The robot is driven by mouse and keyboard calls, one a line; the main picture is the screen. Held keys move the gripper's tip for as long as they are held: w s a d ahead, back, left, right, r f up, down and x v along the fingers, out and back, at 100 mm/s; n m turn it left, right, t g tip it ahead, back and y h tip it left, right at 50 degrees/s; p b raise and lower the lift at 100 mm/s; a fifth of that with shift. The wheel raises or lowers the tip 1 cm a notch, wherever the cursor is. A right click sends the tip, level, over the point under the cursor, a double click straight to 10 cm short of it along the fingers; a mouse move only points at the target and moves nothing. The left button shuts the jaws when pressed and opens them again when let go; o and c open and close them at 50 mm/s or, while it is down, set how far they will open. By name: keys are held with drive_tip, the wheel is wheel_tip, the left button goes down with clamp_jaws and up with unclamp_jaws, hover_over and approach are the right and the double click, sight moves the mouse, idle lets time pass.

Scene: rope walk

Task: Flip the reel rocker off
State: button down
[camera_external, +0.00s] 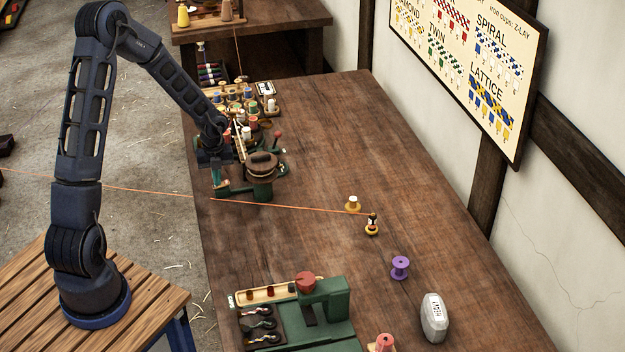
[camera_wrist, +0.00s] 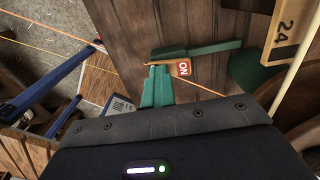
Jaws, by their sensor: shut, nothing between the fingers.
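The reel rocker (camera_wrist: 183,68) shows in the wrist view as a small wooden piece with a red face reading ON. My gripper (camera_wrist: 156,72) has its green fingers shut and empty, with the tips close to the left end of the rocker. I cannot tell whether they touch it. In the external view my gripper (camera_external: 217,187) points down at the left edge of the bench, beside the green reel stand with its round wooden top (camera_external: 262,165). The rocker is too small to make out there.
An orange line (camera_external: 300,207) runs across the bench to a small post (camera_external: 372,224). Bobbins on a rack (camera_external: 240,100) crowd the area behind my gripper. A purple spool (camera_external: 400,267), a white device (camera_external: 434,318) and a green machine (camera_external: 325,300) stand nearer. The bench middle is mostly clear.

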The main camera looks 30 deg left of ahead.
sight(223, 182)
drive_tip(key=shift+d+f, duration=0.15)
drive_tip(key=shift+f, duration=0.2)
drive_tip(key=shift+w+d, duration=0.45)
drive_tip(key=shift+d, duration=0.15)
drive_tip(key=shift+r, duration=0.15)
wheel_tip(223, 182, up, 14)
drive_tip(key=shift+w+r, duration=0.25)
drive_tip(key=shift+a, duration=0.1)
